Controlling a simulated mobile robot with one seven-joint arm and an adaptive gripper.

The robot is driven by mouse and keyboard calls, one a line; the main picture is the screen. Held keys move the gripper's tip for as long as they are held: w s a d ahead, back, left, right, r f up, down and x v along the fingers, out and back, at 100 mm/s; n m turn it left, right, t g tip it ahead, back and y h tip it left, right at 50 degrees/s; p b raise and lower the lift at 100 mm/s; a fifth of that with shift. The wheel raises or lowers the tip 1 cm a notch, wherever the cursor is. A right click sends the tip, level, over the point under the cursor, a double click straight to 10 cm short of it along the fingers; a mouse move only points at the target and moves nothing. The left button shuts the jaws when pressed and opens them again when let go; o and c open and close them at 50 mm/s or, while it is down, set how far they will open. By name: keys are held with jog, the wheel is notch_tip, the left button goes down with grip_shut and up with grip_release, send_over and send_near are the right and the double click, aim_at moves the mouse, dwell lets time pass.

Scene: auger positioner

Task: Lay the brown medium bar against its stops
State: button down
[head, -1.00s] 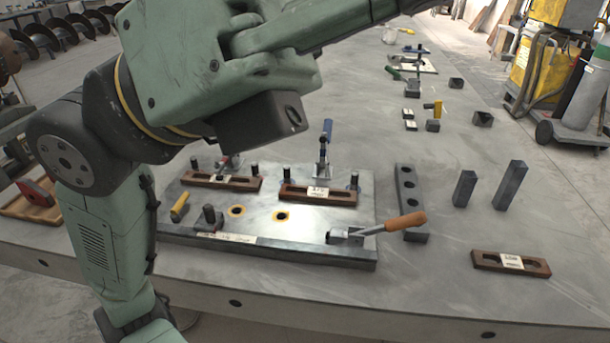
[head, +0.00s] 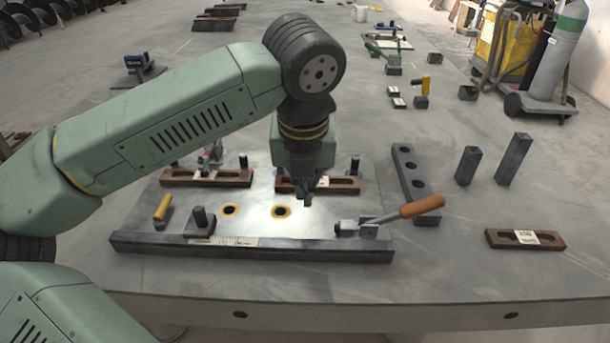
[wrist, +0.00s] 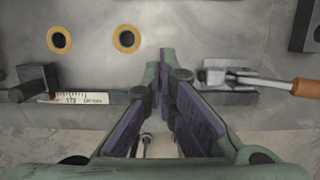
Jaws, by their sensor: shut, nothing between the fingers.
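Three brown slotted bars with white labels show in the head view. One bar (head: 205,177) lies at the back left of the steel fixture plate (head: 260,228), by dark upright pins. A second bar (head: 343,185) lies at the back right of the plate, partly hidden behind my gripper. A third bar (head: 525,240) lies loose on the table, right of the plate. The labels are too small to tell which is medium. My gripper (head: 306,198) is shut and empty, pointing down above the plate. In the wrist view its fingers (wrist: 164,62) come together over the plate's front part.
A toggle clamp with an orange handle (head: 422,206) sits at the plate's front right. A dark block with a pin (head: 199,222) and a yellow-handled piece (head: 162,208) are front left.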

aim_at(305, 217)
jog(key=x, duration=0.5)
jog(key=shift+f+p, duration=0.35)
jog(key=w+p, duration=0.1)
jog(key=w, duration=0.2)
jog(key=shift+w+f, duration=0.15)
jog(key=shift+w, duration=0.05)
jog(key=shift+w+f, duration=0.1)
jog(key=shift+w, duration=0.35)
jog(key=shift+w+f+b, duration=0.2)
jog(key=shift+w+b, duration=0.15)
jog(key=shift+b, duration=0.1)
jog(key=shift+w+r+b, duration=0.1)
jog(key=shift+w+b, duration=0.4)
jog(key=shift+r, duration=0.15)
